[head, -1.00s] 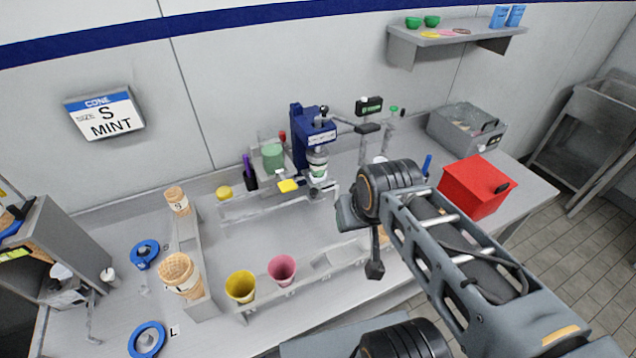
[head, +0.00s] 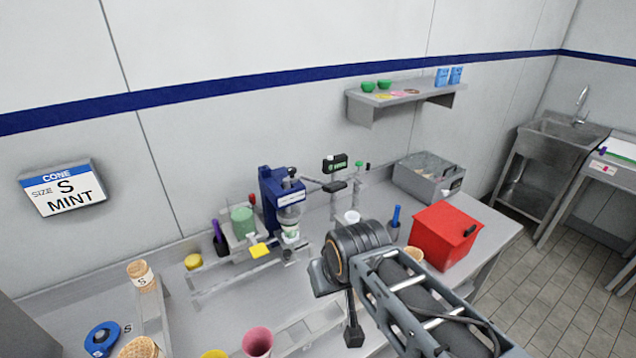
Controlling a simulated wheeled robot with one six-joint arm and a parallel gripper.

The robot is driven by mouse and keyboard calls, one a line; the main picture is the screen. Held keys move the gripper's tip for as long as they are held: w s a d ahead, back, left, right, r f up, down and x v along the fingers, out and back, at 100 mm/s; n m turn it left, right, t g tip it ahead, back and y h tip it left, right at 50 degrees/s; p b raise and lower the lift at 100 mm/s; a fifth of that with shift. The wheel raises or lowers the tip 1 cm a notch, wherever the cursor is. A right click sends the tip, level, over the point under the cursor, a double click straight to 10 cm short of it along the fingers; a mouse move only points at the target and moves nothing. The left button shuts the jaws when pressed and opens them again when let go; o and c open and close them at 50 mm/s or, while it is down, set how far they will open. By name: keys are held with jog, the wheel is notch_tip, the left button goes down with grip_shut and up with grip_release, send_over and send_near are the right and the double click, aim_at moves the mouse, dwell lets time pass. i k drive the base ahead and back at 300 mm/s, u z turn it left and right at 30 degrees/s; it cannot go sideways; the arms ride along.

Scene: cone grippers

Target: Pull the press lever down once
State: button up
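The blue press (head: 270,195) stands against the back wall in the head view. No fingertips show clearly, and nothing of mine touches the lever.
A red box (head: 440,238) and a grey bin (head: 428,177) stand on the counter at right. A wall shelf (head: 405,96) is above. A blue marker (head: 395,217) stands behind my arm.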

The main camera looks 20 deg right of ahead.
aim_at(337, 186)
jog(key=z, duration=0.05)
jog(key=k, duration=0.5)
jog(key=z, duration=1.6)
jog(key=i, duration=1)
jog(key=u, duration=2)
